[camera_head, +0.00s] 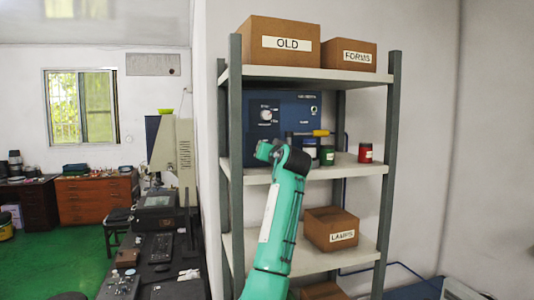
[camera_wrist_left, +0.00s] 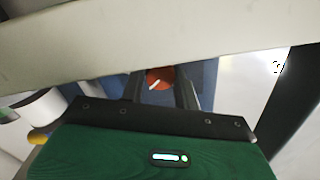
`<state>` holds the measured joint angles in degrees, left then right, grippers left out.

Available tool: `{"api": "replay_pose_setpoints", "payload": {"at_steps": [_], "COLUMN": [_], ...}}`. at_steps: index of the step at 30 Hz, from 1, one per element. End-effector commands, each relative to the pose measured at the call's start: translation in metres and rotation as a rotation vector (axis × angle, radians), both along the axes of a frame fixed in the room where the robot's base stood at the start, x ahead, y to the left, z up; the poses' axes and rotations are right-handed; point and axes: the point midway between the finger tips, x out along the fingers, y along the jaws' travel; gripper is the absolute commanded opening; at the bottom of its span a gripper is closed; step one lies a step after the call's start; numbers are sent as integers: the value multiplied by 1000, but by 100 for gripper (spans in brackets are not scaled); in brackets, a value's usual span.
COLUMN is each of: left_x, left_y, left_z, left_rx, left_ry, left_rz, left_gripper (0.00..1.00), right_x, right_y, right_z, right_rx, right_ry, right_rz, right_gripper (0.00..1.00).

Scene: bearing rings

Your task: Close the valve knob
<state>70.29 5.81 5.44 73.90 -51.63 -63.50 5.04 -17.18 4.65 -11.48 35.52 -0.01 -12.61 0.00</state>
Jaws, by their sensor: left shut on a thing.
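A blue panel box (camera_head: 290,104) stands on the middle shelf, with a pale round dial and the valve knob (camera_head: 266,115) on its front. In the left wrist view the knob (camera_wrist_left: 160,77) is red-orange with a white pointer line. My left gripper (camera_wrist_left: 160,88) reaches it, with one dark finger on each side, shut on it. In the head view my green left arm rises in front of the shelf to just below the knob; its fingers cannot be made out there. My right gripper is not in view.
The shelf post (camera_head: 235,160) stands close left of my arm, and the middle shelf board (camera_head: 350,167) is level with my wrist. Right of the arm are a yellow-handled tool (camera_head: 320,133), a green can (camera_head: 327,155) and a red can (camera_head: 365,153).

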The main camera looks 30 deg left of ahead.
Motion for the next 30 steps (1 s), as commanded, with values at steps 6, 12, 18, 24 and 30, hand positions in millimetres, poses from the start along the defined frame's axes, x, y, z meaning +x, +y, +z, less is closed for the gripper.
{"api": "replay_pose_setpoints", "payload": {"at_steps": [6,12,18,24,30], "left_x": [0,-1,-1,-1,-1], "left_y": [-1,-1,-1,0,0], "left_z": [-2,-2,-1,0,1], "left_rx": [-52,-150,-272,-391,-492], "left_ry": [-65,-178,-322,-461,-578], "left_rz": [0,-2,-2,-1,0], "left_gripper": [9,9,9,9,9], "right_x": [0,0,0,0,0], "right_y": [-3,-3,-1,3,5], "right_z": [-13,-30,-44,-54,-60], "right_rx": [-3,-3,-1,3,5], "right_ry": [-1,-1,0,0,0], "right_rz": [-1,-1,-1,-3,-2], "right_gripper": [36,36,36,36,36]}}
